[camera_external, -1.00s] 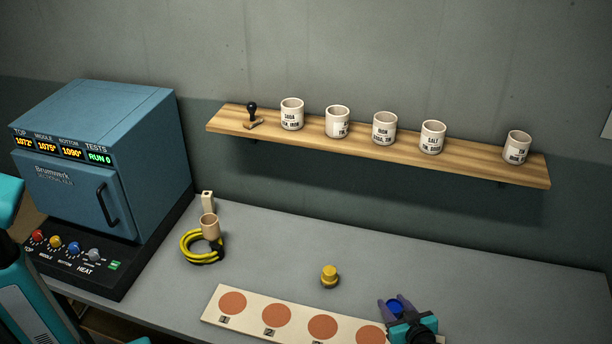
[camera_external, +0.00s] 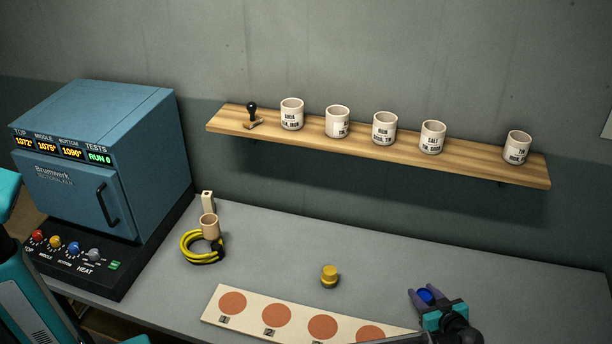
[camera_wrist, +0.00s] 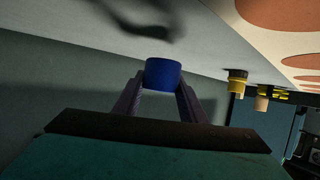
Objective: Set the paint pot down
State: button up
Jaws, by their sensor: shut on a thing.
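The blue paint pot (camera_external: 426,296) is between the fingers of my gripper (camera_external: 424,298), at the right of the bench in the external view. In the wrist view the blue pot (camera_wrist: 162,73) sits at the tips of my gripper's two purple fingers (camera_wrist: 161,90), which are shut on it. A dark shadow lies on the grey bench (camera_wrist: 60,22) beyond the pot, with bare surface between them. The pot seems held above the bench, but its exact height cannot be told.
A yellow pot (camera_external: 329,276) stands mid-bench behind a board (camera_external: 250,322) with numbered terracotta discs. Left are a yellow cable coil (camera_external: 190,248), a tan cup (camera_external: 210,228) and a blue kiln (camera_external: 100,165). A shelf (camera_external: 470,160) holds several white cups. The bench's right back is clear.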

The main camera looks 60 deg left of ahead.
aim_at(425, 299)
jog(key=shift+w, duration=0.2)
jog(key=shift+w, duration=0.4)
jog(key=shift+f+p, duration=0.45)
jog(key=shift+f, duration=1.3)
jog(key=shift+f, duration=0.2)
jog(key=o, duration=1.1)
jog(key=shift+c, duration=0.2)
jog(key=shift+r, duration=0.2)
jog(key=b+v, duration=0.1)
jog(key=v, duration=1.1)
jog(key=shift+d+f, duration=0.1)
